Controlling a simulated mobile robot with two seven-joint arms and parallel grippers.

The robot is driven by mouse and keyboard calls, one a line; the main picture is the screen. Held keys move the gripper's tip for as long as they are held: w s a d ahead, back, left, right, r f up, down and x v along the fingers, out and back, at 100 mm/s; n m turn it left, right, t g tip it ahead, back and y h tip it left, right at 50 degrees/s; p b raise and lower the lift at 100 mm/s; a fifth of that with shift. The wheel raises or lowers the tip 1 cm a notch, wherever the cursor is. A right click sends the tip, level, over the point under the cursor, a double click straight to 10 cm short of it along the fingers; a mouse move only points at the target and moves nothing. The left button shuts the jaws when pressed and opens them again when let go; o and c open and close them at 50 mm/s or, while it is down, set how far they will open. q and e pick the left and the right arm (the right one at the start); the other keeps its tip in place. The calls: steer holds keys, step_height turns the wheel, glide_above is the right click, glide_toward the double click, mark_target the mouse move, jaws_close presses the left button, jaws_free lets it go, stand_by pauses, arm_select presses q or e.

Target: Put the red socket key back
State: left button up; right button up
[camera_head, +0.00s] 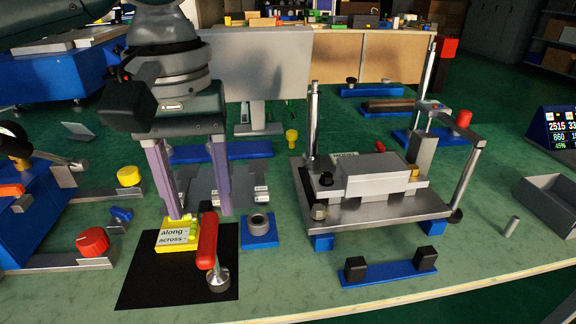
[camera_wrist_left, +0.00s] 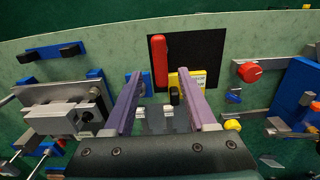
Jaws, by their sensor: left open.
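The red socket key (camera_head: 207,242) is on the black mat (camera_head: 150,287) at the front left of the bench. Its metal socket end (camera_head: 219,280) is toward the bench's front edge. In the left wrist view its red handle (camera_wrist_left: 159,58) shows at the mat's left edge. My left gripper (camera_head: 200,214) is open and empty, pointing down behind the key, its fingers apart from the handle. Right of the mat is a blue base with a dark round socket (camera_head: 259,229). My right gripper is in neither view.
A yellow block (camera_head: 174,240) labelled "along" and "across" sits at the mat's back, close to my left fingers. A press fixture with upright posts (camera_head: 372,203) stands right. A blue bar with black blocks (camera_head: 390,273) lies in front. Red and yellow knobs are at left.

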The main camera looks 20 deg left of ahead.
arm_select(q)
step_height(320, 180, up, 3)
steer(key=shift+f, duration=0.1)
steer(key=shift+d+r, duration=0.1)
steer(key=shift+r, duration=0.1)
steer(key=s+d+f+m+t+h, duration=0.2)
steer(key=s+d+f+m+h, duration=0.1)
steer(key=s+d+f+m, duration=0.6)
steer(key=s+a+t+y, duration=0.1)
steer(key=s+a+y, duration=0.1)
steer(key=s+a, duration=0.4)
steer(key=shift+s+r+n+t+y, duration=0.15)
steer(key=shift+s+n+t+y, duration=0.2)
steer(key=shift+s, duration=0.2)
